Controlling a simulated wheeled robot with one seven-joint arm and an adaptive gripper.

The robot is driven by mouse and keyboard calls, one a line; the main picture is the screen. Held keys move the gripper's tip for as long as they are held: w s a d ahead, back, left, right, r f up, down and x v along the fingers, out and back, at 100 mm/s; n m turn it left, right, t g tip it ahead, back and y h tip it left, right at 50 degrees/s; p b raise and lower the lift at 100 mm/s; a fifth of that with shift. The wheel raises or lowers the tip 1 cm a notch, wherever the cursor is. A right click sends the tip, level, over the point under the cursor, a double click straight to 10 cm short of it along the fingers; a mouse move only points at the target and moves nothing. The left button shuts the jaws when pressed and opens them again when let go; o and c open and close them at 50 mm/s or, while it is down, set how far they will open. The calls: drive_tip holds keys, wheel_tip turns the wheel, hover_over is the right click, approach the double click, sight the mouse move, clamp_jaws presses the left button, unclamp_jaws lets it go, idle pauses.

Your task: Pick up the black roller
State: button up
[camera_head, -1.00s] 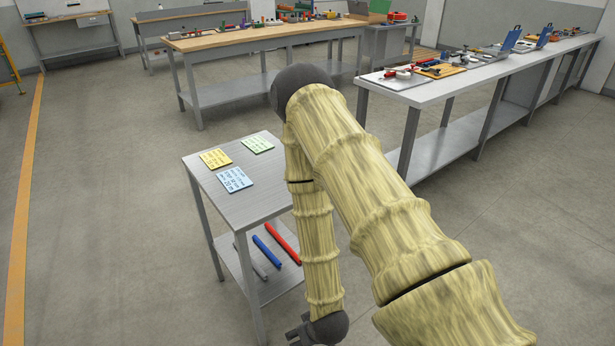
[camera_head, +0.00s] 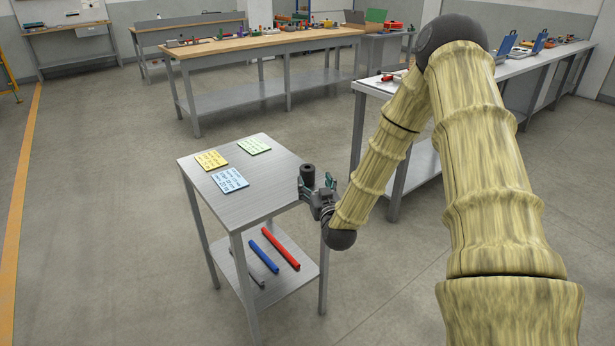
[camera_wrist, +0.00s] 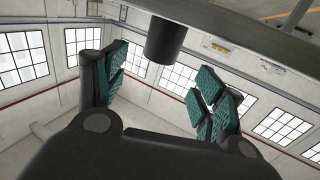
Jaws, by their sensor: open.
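The black roller (camera_head: 308,174) is a short dark cylinder that shows upright at the right edge of the small grey table. My gripper (camera_head: 317,186) is at that edge, just in front of the roller, with its fingers open. In the wrist view the roller (camera_wrist: 165,40) shows as a dark cylinder near the top, ahead of and between the two open green-padded fingers (camera_wrist: 160,82). I see no finger touching it. In the head view its lower part is partly hidden by my gripper.
The small table (camera_head: 262,200) bears a yellow note (camera_head: 211,160), a green note (camera_head: 253,146) and a blue note (camera_head: 230,180). Its lower shelf holds a red tube (camera_head: 281,248), a blue tube (camera_head: 263,256) and a grey tube. A white bench (camera_head: 372,88) stands behind my arm. The floor at left is clear.

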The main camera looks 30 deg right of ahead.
sight(309, 172)
drive_tip(key=shift+p+x, duration=0.7)
drive_tip(key=shift+x, duration=3.9)
drive_tip(key=shift+f, duration=0.1)
drive_tip(key=shift+c, duration=0.3)
drive_tip(key=c, duration=1)
drive_tip(key=shift+c, duration=0.5)
drive_tip(key=shift+r, duration=0.2)
